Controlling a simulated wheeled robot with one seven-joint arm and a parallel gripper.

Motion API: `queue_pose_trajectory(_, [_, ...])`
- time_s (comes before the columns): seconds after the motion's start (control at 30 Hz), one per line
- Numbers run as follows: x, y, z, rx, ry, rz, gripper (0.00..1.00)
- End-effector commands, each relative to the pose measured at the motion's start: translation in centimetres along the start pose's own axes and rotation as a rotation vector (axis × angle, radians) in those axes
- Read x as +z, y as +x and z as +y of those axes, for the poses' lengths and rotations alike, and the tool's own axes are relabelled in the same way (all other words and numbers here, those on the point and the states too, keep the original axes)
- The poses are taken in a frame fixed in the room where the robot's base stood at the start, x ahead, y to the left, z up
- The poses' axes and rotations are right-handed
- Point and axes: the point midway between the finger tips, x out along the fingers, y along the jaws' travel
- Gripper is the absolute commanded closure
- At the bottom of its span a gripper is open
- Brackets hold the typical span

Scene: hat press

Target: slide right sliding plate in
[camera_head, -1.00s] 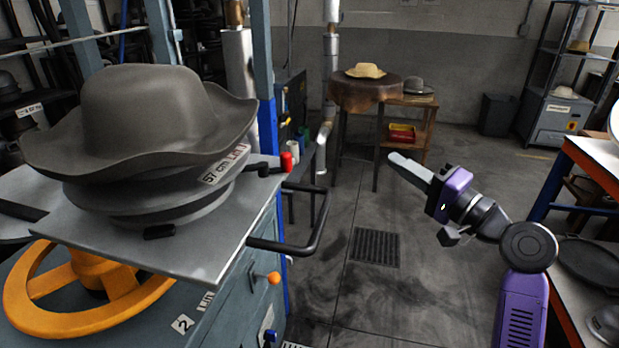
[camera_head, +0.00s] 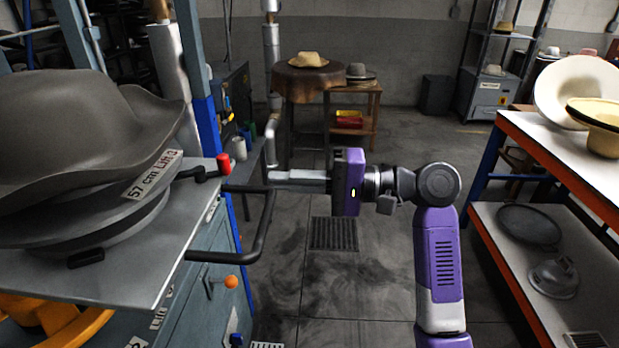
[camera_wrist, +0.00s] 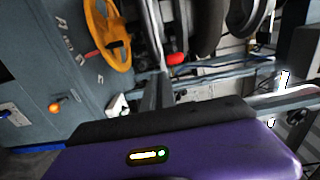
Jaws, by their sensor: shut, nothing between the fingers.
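The right sliding plate (camera_head: 150,262) is a flat grey metal plate at the left of the head view, sticking out from the blue-grey press. It carries a dark grey hat (camera_head: 75,150) on a stacked round form. A black U-shaped handle (camera_head: 262,232) juts from the plate's right edge. My gripper (camera_head: 272,177) is shut and empty, level, pointing left. Its tips appear at the handle's far end; I cannot tell whether they touch it. In the wrist view the fingers (camera_wrist: 152,98) point toward the press, and the exact contact is unclear.
A red-capped lever (camera_head: 224,164) sits just beyond the handle, and an orange knob (camera_head: 231,282) below it. A yellow wheel (camera_wrist: 105,35) is under the plate. An orange-edged shelf (camera_head: 560,165) stands at the right. The floor between (camera_head: 330,285) is clear.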

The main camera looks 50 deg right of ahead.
Motion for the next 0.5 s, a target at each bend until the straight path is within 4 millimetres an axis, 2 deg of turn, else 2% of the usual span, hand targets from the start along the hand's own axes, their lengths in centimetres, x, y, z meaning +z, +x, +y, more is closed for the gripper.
queue_pose_trajectory(0.2, [0.1,4.0,-0.1,0.001,0.000,-0.003,1.00])
queue_pose_trajectory(0.33, [0.1,5.7,-0.1,0.000,-0.001,-0.002,1.00])
queue_pose_trajectory(0.5, [0.0,6.7,0.0,0.000,-0.001,0.001,1.00])
